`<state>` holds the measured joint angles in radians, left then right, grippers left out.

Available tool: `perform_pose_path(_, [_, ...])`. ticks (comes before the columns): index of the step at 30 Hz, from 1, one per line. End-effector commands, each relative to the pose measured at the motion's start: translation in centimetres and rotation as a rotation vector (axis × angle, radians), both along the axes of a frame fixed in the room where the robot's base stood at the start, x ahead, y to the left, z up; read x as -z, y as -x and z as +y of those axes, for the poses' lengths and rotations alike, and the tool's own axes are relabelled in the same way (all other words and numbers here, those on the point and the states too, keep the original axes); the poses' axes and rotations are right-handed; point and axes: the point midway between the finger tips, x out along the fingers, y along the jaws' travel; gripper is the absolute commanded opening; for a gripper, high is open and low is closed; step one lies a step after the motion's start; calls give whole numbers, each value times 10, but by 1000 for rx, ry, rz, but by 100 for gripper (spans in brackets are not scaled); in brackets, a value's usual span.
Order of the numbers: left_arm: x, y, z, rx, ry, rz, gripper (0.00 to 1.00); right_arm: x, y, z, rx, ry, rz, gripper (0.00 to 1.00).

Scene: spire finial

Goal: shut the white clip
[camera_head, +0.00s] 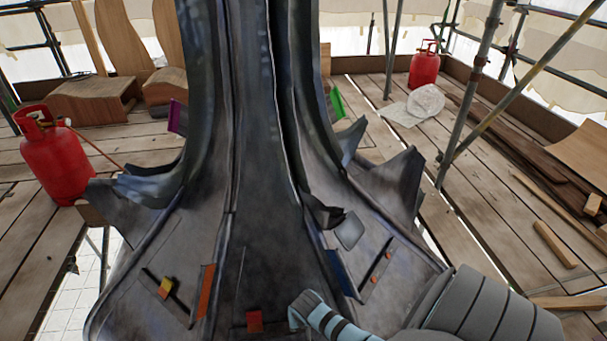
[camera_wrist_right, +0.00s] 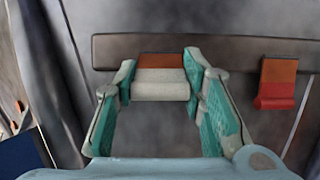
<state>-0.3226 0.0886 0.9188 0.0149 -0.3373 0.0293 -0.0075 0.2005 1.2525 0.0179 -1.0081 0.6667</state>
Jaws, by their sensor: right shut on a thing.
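The white clip (camera_wrist_right: 160,84) sits on a dark bar (camera_wrist_right: 222,50) against grey metal in the right wrist view, with an orange-brown patch along its upper edge. My right gripper (camera_wrist_right: 159,88) has its teal finger pads on either side of the clip and is shut on it. In the head view my right gripper (camera_head: 303,308) is low on the dark spire's flared base (camera_head: 265,240), and the clip is hidden there. Whether the clip is fully down against the bar cannot be told. My left gripper is not in view.
A red clip (camera_wrist_right: 277,83) is on the same bar, right of my gripper in the wrist view. Blue (camera_head: 340,272), orange (camera_head: 206,290) and yellow (camera_head: 165,287) pieces are on the spire. Upturned metal leaves (camera_head: 395,180) jut out. Red gas bottles (camera_head: 57,160) stand on planks.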

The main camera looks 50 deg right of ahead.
Motion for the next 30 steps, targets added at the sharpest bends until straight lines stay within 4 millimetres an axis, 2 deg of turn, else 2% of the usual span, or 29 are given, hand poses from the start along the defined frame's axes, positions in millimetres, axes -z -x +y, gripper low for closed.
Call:
perform_pose_path(3, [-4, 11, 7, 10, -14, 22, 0, -4, -4, -3, 3, -43, 55, 9])
perform_pose_path(8, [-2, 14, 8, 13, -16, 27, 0, -1, -9, -6, 4, -116, 151, 9])
perform_pose_path(11, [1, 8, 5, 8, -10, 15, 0, 1, -12, -8, 2, -163, 210, 9])
perform_pose_path(21, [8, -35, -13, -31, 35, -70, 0, 6, -19, -13, 1, -283, 369, 9])
perform_pose_path(30, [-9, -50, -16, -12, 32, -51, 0, 4, -20, -14, -1, -320, 417, 9])
